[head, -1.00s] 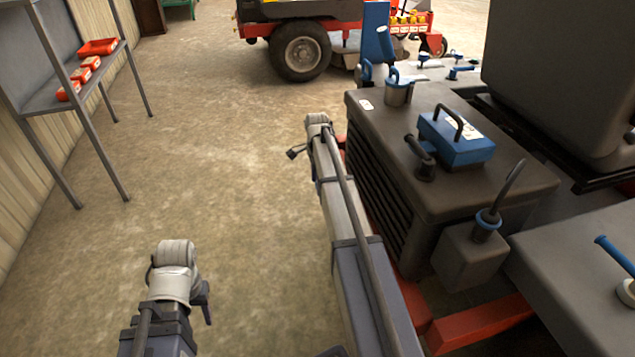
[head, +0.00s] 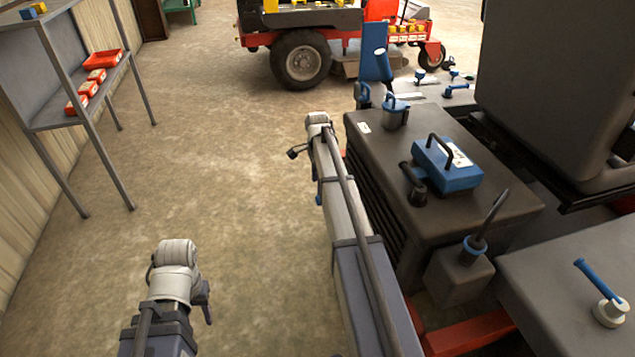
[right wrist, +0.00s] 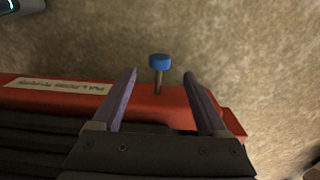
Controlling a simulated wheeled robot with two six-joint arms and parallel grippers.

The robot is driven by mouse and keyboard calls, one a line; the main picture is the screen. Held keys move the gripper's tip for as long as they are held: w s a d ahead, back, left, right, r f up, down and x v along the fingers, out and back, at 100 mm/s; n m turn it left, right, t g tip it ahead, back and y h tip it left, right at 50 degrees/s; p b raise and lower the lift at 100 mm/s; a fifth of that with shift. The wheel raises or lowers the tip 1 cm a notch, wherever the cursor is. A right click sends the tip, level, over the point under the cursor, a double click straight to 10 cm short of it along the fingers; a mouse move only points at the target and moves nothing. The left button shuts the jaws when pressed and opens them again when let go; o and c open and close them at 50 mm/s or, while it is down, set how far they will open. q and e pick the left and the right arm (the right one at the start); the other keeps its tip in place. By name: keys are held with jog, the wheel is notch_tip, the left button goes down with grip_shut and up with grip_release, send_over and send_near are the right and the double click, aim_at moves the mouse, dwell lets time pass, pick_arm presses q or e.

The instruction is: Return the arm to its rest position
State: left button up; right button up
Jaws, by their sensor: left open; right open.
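My right arm (head: 345,220) reaches forward along the left side of the dark machine; its gripper is hidden in the head view. In the right wrist view my right gripper (right wrist: 160,92) is open and empty, its two fingers apart. A blue-headed pin (right wrist: 159,61) on a red bar (right wrist: 150,107) shows between and beyond the fingers; I cannot tell how far off it is. My left arm (head: 174,275) is at the lower left over bare floor, bent, its gripper not clearly visible.
The dark machine's hood (head: 450,180) carries a blue box (head: 447,164) with a handle and stands close beside my right arm. A metal shelf (head: 60,112) with red boxes is at the left. A red tractor (head: 340,45) stands behind. The floor between is clear.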

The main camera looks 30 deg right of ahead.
jog(key=shift+r, duration=0.45)
jog(key=shift+f, duration=0.1)
jog(key=s+a+r+n+p, duration=0.1)
jog(key=s+a+n, duration=0.55)
jog(key=a, duration=0.45)
jog(key=s+a+n, duration=0.6)
jog(key=s+a, duration=0.1)
jog(key=a, duration=0.5)
jog(key=s+a+r+n+h, duration=0.1)
jog(key=s+a+n, duration=1)
jog(key=s, duration=0.3)
notch_tip(320, 180, up, 38)
jog(key=p, duration=3.9)
jog(key=shift+s+n, duration=0.3)
jog(key=shift+n, duration=0.15)
